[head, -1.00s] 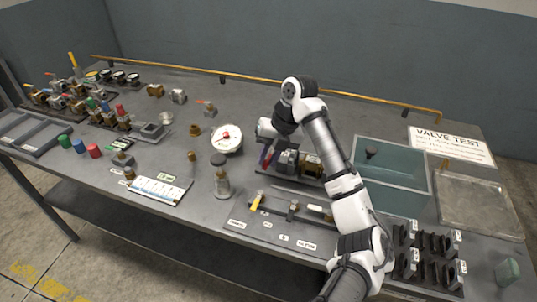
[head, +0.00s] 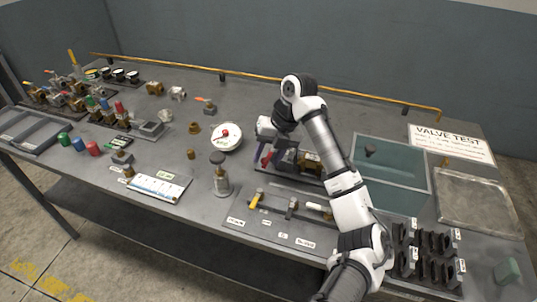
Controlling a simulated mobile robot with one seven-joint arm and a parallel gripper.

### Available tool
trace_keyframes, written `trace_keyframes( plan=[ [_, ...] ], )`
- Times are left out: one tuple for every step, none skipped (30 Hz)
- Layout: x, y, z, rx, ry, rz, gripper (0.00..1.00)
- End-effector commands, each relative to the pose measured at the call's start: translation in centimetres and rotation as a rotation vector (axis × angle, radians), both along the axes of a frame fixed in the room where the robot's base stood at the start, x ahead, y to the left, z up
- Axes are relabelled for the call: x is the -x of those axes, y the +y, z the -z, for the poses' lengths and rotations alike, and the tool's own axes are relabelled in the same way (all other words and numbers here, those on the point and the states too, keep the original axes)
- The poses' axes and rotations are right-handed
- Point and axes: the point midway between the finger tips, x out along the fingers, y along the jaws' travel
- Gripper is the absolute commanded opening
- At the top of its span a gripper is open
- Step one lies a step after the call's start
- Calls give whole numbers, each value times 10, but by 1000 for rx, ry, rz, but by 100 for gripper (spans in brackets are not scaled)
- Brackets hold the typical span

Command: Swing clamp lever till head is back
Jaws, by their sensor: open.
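The clamp fixture (head: 288,160) stands right of the white dial gauge, with a brass valve body (head: 309,163) at its right. A red lever-like part (head: 267,157) shows at the fixture's left end, and I take it for the clamp lever. My gripper (head: 262,157) is open and points down at this left end, around or beside the red part; I cannot tell if it touches. My wrist and forearm hide much of the fixture, and the clamp head cannot be made out.
The dial gauge (head: 226,138) and a grey-topped bottle-like fitting (head: 219,176) stand close left. A tool panel (head: 264,232) lies in front. A teal water tank (head: 391,190) is at right, with a metal tray (head: 474,201) beyond it. A yellow pipe (head: 300,82) runs along the back.

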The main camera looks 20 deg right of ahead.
Motion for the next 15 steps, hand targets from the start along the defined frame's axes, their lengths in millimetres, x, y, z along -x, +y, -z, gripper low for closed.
trace_keyframes(
  plan=[
    [0,0,-1,0,-1,-1,42],
    [0,0,-1,0,-1,-1,42],
    [0,-1,-2,0,-2,0,42],
    [0,-1,-4,1,-2,0,42],
    [0,-2,-5,0,-2,0,42],
    [0,-3,-9,1,-2,0,42],
    [0,-5,-12,3,-3,0,42],
    [0,-6,-16,4,-3,0,42],
    [1,-8,-21,4,-3,0,42],
    [1,-10,-26,5,-4,1,42],
    [2,-12,-31,5,-3,1,42],
    [2,-15,-39,6,-3,3,42],
    [2,-17,-44,6,-2,2,42],
    [3,-19,-50,6,-2,2,42],
    [3,-21,-58,6,-3,3,42]
  ],
)
